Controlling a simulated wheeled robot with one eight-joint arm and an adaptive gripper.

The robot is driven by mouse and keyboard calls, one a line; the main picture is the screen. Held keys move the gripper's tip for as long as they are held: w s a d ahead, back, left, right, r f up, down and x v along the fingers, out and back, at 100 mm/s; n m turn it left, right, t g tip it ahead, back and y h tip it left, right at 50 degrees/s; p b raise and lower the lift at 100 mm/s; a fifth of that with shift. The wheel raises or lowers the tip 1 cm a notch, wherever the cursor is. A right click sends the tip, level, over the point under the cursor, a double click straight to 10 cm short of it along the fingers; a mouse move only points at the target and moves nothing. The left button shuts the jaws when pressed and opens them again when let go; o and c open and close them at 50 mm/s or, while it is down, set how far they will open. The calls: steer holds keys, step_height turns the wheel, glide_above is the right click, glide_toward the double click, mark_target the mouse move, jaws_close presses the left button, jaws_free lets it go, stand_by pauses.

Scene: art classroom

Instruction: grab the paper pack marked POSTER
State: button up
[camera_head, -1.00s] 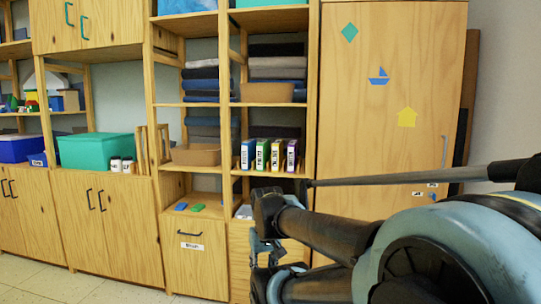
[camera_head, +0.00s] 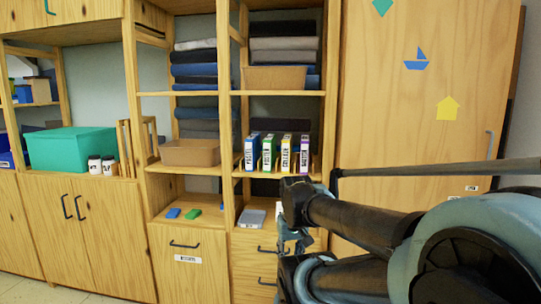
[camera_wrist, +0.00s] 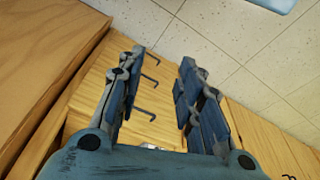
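Several upright packs with white spine labels stand side by side on a middle shelf: a blue pack (camera_head: 251,153), a green pack (camera_head: 268,153), a yellow pack (camera_head: 286,154) and a purple pack (camera_head: 304,155). Their lettering is too small to read surely, so I cannot tell which says POSTER. My gripper (camera_head: 291,242) hangs below and in front of that shelf, apart from the packs. In the wrist view my gripper (camera_wrist: 161,62) is open and empty, its fingers well apart, with drawer fronts and floor beyond. No pack shows there.
A brown bin (camera_head: 190,152) stands left of the packs, and another bin (camera_head: 275,78) sits above them. A tall cabinet (camera_head: 400,120) closes off the right side. Grey flat items (camera_head: 252,217) lie on the lower shelf, above drawers.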

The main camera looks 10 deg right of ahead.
mark_target(268, 140)
steer(key=shift+o, duration=0.8)
steer(key=w+r+m, duration=0.1)
steer(key=w+r, duration=1)
steer(key=w, duration=0.2)
steer(key=w+r+m+t+h, duration=0.1)
steer(key=w+r, duration=1)
steer(key=w, duration=0.2)
steer(key=w+r+m+t, duration=0.1)
steer(key=w+r, duration=0.9)
steer(key=w, duration=0.3)
steer(key=shift+w+a+r+m, duration=0.25)
steer(key=shift+r+m, duration=0.05)
steer(key=shift+r, duration=0.1)
steer(key=shift+w+r, duration=0.1)
steer(key=shift+w, duration=0.45)
steer(key=x, duration=1.1)
steer(key=shift+w+f, duration=0.15)
steer(key=shift+f, duration=0.25)
jaws_close()
